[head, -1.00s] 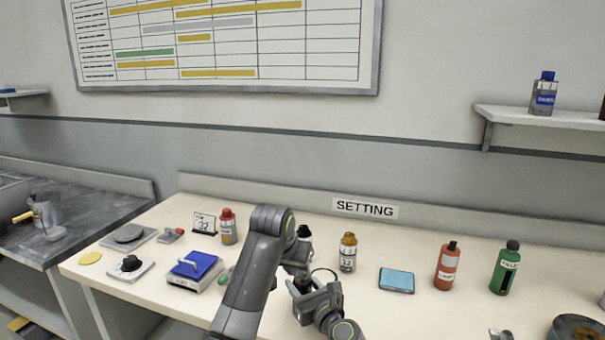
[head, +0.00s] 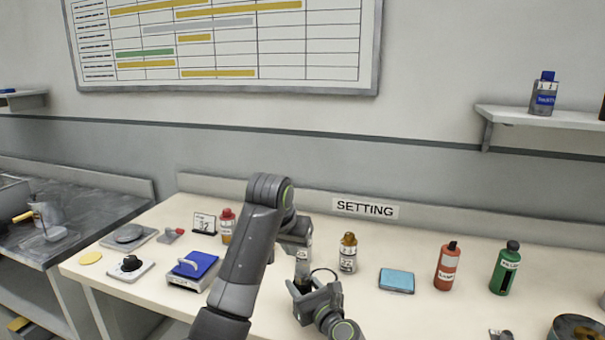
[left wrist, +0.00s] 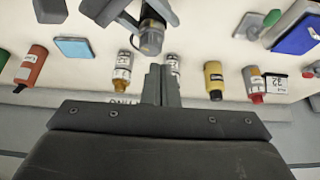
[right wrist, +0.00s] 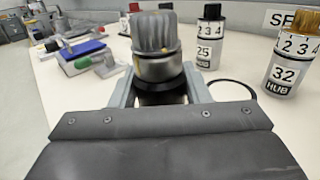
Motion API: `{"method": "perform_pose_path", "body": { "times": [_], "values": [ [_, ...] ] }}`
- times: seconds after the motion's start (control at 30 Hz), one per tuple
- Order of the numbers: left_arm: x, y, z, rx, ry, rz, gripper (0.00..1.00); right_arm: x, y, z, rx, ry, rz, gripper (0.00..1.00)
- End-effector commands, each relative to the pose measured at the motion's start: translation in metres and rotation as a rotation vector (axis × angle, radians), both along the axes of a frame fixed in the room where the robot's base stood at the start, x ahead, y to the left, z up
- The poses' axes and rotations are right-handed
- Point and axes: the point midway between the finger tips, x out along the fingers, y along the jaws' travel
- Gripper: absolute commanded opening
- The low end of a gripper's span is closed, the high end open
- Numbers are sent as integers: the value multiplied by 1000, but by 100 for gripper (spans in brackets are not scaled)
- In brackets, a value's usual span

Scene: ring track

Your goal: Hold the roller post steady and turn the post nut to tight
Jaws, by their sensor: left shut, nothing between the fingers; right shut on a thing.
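The roller post (right wrist: 160,92) is a dark, short cylinder, upright in the right wrist view. The post nut (right wrist: 157,35), a grey ribbed knob, sits on top above a metal collar. My right gripper (head: 303,285) is shut on the post; its fingers flank it in the right wrist view (right wrist: 161,85). My left gripper (head: 302,268) is shut and empty, higher than the post. In the left wrist view its closed fingers (left wrist: 162,75) are just beside the nut (left wrist: 150,40) in the picture, with nothing between them. I cannot tell whether they touch it.
Numbered hub bottles (head: 348,254) stand behind the post. A blue pad (head: 396,281), red bottle (head: 447,267) and green bottle (head: 505,268) are to the right. A blue-topped device (head: 196,268) and a black-knobbed plate (head: 130,267) lie left. A thin black ring (right wrist: 235,84) lies close by.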

Motion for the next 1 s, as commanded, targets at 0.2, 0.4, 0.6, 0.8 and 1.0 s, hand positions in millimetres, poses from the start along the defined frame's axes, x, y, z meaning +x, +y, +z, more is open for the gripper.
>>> {"method": "perform_pose_path", "body": {
  "times": [0.2,0.4,0.6,0.8,1.0],
  "values": [
    [-4,-23,9,0,-1,-4,0,0,0,0,0,0,0,13],
    [-6,-28,-1,-1,3,-1,0,0,0,0,0,0,0,13],
    [-6,-27,-26,-1,3,-1,0,0,0,0,0,0,0,13],
    [-6,-28,-48,0,2,-1,0,0,0,0,0,0,0,13],
    [-5,-28,-59,0,0,-1,0,0,0,0,0,0,0,13]
  ]
}}
